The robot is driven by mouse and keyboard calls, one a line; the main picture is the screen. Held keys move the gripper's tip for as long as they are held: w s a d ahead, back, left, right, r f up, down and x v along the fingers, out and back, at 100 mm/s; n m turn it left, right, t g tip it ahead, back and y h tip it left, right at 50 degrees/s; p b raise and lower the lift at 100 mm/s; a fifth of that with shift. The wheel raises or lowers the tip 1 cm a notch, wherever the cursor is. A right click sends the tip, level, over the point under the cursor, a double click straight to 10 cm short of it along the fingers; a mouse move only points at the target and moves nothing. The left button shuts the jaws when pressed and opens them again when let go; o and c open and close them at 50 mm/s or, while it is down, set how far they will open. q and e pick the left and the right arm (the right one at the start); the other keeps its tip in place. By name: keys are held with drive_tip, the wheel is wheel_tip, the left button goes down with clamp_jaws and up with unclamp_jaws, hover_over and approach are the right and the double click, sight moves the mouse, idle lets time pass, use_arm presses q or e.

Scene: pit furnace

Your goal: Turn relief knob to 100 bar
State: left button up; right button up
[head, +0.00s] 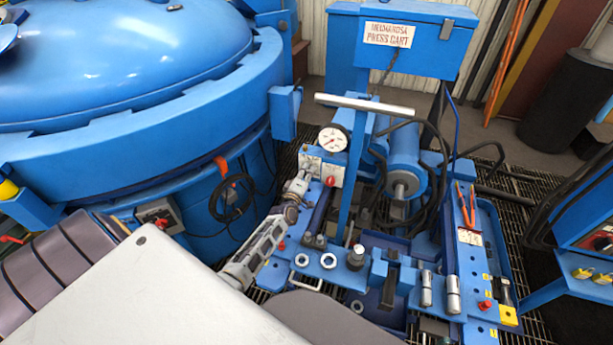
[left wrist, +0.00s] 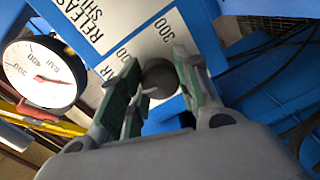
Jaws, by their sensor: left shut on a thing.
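The relief knob (left wrist: 160,78) is a dark round knob on a white scale plate (left wrist: 108,35) marked with numbers, including 300. My left gripper (left wrist: 160,88) is shut on it, with one green-padded finger on each side. In the head view my left gripper (head: 302,180) is at the small panel (head: 312,164) on the press cart and hides the knob. A pointer mark on the knob is not visible, so its setting cannot be read. The white round gauge (head: 333,139) stands beside the panel. It shows in the left wrist view (left wrist: 40,72) with a red needle. My right gripper is not in view.
A red knob (head: 331,181) sits close to the right of my left gripper. A T-handled lever (head: 364,105) rises behind it. The large blue furnace (head: 130,65) stands at the left. Loose metal parts and red-handled pliers (head: 466,205) lie on the cart.

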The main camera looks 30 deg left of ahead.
use_arm(q)
drive_tip(key=shift+n+b, duration=0.3)
drive_tip(key=shift+n, duration=0.5)
drive_tip(key=o, duration=1)
drive_tip(key=shift+a, duration=0.1)
drive_tip(key=shift+o, duration=0.2)
drive_tip(key=v, duration=1.2)
drive_tip(key=shift+s, duration=0.15)
idle(0.4)
